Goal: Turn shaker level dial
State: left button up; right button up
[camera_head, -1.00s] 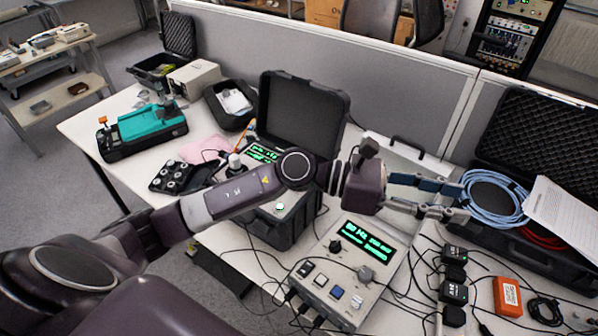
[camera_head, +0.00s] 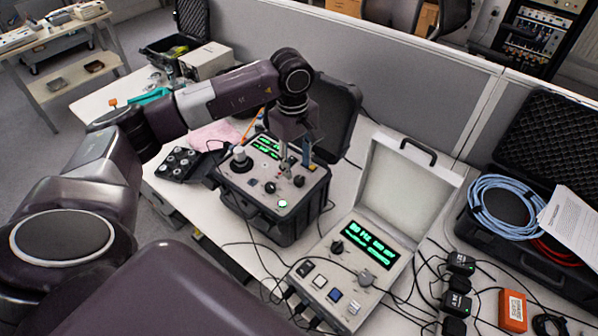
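A black case with a grey panel (camera_head: 240,178) stands open on the table, with a green display (camera_head: 266,146) and several knobs. Two dark knobs, one at front (camera_head: 270,187) and one to its right (camera_head: 299,181), sit on its panel. Which one is the level dial I cannot read. My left gripper (camera_head: 295,160) points down over the right part of this panel, its two fingers apart and nothing seen between them. It is just behind the right dark knob; contact is not clear. A second, light grey unit (camera_head: 318,262) has its own display (camera_head: 359,243) and knobs. My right gripper is not in view.
An open black case with a blue cable coil (camera_head: 503,207) stands at the right. Black adapters (camera_head: 456,302), an orange box (camera_head: 513,311) and loose cables lie in front of it. A black tray of round parts (camera_head: 181,163) is left of the panel. A grey partition (camera_head: 400,78) runs behind.

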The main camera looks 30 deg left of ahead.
aim_at(299, 178)
pick_arm(q)
notch_tip(299, 178, down, 5)
jog(key=shift+w+d+f+p, duration=0.1)
jog(key=shift+w+p, duration=0.05)
jog(key=shift+p, duration=0.45)
grip_shut()
